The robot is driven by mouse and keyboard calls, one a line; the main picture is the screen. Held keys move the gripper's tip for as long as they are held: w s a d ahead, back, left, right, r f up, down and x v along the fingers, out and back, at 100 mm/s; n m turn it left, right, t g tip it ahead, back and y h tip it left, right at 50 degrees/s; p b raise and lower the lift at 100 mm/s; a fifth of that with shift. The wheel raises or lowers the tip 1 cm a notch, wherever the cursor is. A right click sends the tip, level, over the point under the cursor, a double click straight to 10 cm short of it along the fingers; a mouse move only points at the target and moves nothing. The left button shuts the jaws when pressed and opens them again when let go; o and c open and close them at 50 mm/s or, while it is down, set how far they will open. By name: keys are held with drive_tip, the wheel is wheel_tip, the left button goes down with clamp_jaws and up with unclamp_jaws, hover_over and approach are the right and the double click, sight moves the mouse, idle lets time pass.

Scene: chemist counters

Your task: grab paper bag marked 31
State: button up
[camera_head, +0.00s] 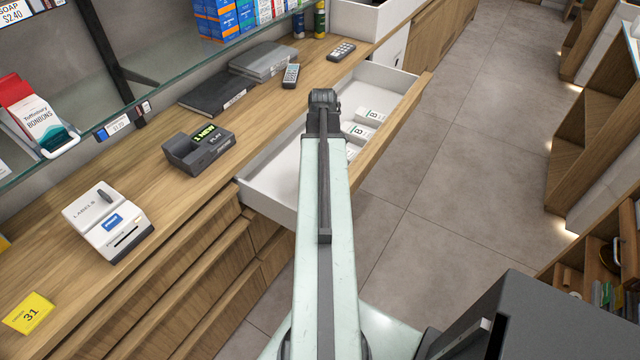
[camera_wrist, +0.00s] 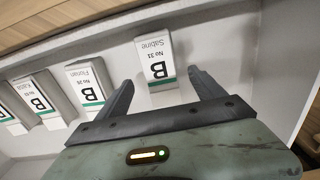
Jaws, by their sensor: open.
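The white paper bag marked No 31 (camera_wrist: 155,60), with a big B, the name Sabine and a green stripe, lies in the open drawer (camera_wrist: 225,55) in the wrist view. My gripper (camera_wrist: 160,79) is open and empty, its two fingers apart at the near end of this bag, one to either side. I cannot tell whether they touch it. In the head view my arm covers my gripper's fingers and part of the open drawer (camera_head: 272,172); I cannot tell which bag there is number 31.
Similar bags, one named Florian (camera_wrist: 87,84) and one named Karla (camera_wrist: 38,93), lie left of bag 31. A yellow card marked 31 (camera_head: 28,313) lies on the wooden counter (camera_head: 165,225). A pager-like device (camera_head: 198,151) and a label printer (camera_head: 108,222) stand there. Floor right of the drawer is clear.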

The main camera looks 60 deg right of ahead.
wheel_tip(320, 180, down, 6)
drive_tip(key=b, duration=0.5)
drive_tip(key=shift+r, duration=0.4)
drive_tip(key=c, duration=1.6)
wheel_tip(320, 180, up, 18)
drive_tip(key=p, duration=1.8)
drive_tip(key=shift+r+p, duration=0.15)
drive_tip(key=shift+p, duration=0.15)
